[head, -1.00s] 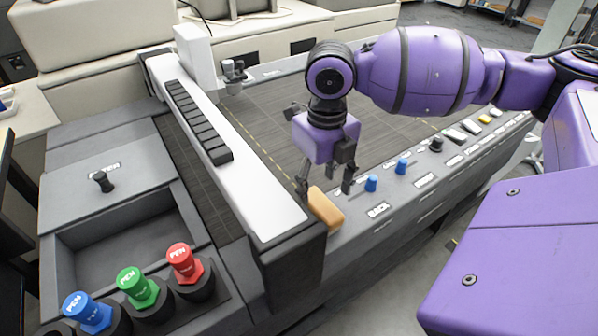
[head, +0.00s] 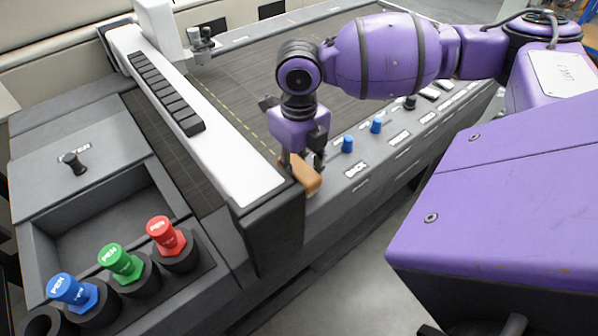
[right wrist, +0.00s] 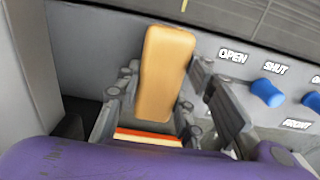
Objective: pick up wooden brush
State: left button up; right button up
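The wooden brush (head: 306,177) is a tan wooden block on the grey console ledge, at the end of the white rail. In the right wrist view its wooden body (right wrist: 166,70) stands in the middle, with a red and cream strip at its lower end. My right gripper (head: 303,163) is over the brush, its fingers pointing down. In the right wrist view its fingers (right wrist: 160,100) are on both sides of the brush, close to it, with narrow gaps showing. The finger tips are partly hidden in the head view. My left gripper is not in view.
Blue knobs (head: 347,144) stand on the console front just right of the brush. The white rail (head: 215,150) with black keys lies to the left. Blue, green and red pen holders (head: 121,262) and a recessed tray (head: 115,228) are at lower left.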

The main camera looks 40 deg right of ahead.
aim_at(299, 167)
jog(key=shift+c, duration=1.4)
jog(key=shift+r, duration=0.1)
notch_tip(299, 167, up, 10)
jog(key=shift+f, duration=0.1)
jog(key=o, duration=0.5)
jog(key=shift+c, duration=1.6)
